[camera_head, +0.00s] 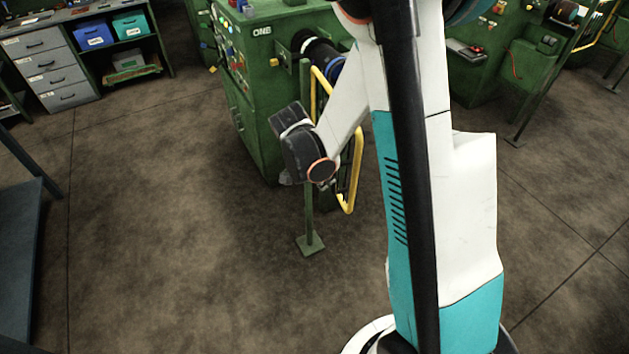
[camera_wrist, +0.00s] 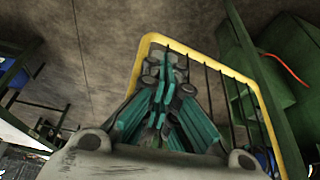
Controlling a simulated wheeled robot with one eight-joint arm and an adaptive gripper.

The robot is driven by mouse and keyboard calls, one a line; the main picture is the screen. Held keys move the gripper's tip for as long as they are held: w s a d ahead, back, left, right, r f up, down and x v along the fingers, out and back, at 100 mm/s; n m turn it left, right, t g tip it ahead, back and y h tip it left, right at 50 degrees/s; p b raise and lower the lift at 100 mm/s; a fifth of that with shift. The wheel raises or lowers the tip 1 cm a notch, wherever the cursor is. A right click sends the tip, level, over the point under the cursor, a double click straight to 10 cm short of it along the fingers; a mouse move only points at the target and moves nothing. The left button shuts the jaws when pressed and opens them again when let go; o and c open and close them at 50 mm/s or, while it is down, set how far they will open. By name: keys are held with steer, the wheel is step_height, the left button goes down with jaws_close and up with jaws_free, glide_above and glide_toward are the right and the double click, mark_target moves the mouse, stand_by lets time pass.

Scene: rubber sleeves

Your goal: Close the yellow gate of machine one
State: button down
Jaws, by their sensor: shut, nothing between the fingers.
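The machine marked ONE (camera_head: 262,31) is a green cabinet left of my arm in the head view. Its yellow gate (camera_head: 357,165) is a bent tube frame beside a green post (camera_head: 309,215). My arm covers part of the gate, so its exact angle is hard to tell. In the wrist view the gate (camera_wrist: 141,52) frames my gripper (camera_wrist: 164,72), with dark bars behind the fingers. The teal and grey fingers are together and empty. I cannot tell whether they touch the gate. In the head view the fingers are mostly hidden at my wrist.
A dark roller (camera_head: 318,50) sits on the machine behind the gate. Other green machines (camera_head: 490,70) stand at the upper right. The floor (camera_head: 170,220) left of the post is clear.

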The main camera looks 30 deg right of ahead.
steer(key=shift+d, duration=0.5)
